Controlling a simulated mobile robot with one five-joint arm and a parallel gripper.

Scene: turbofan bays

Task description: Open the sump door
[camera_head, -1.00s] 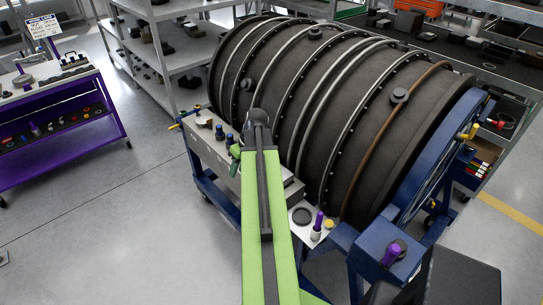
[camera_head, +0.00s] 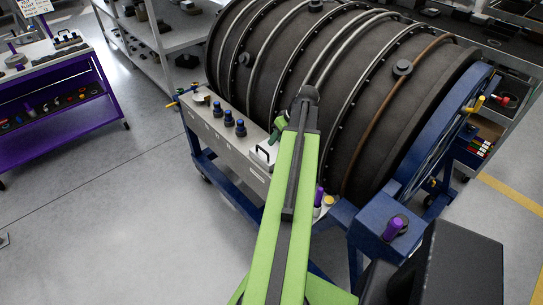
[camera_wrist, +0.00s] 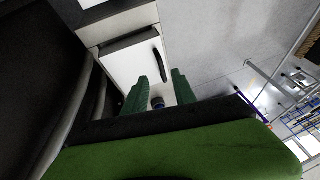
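The sump door looks to be a small pale panel (camera_head: 262,155) with a black handle, at the right end of a grey box along the engine casing. It looks closed. In the wrist view a white panel (camera_wrist: 132,62) with a curved black handle (camera_wrist: 159,66) lies just beyond the fingers. My gripper (camera_head: 280,125) has green fingers and is mostly hidden behind my arm in the head view. In the wrist view my gripper (camera_wrist: 162,90) is open, with a gap between its fingers. No contact with the handle is visible.
The large dark engine casing (camera_head: 340,90) fills the space behind the box. Several blue-topped fittings (camera_head: 229,117) stand on the box. A purple-capped item (camera_head: 319,195) stands right of my arm. A purple cart (camera_head: 60,110) is at left. Floor (camera_head: 110,220) left of the stand is clear.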

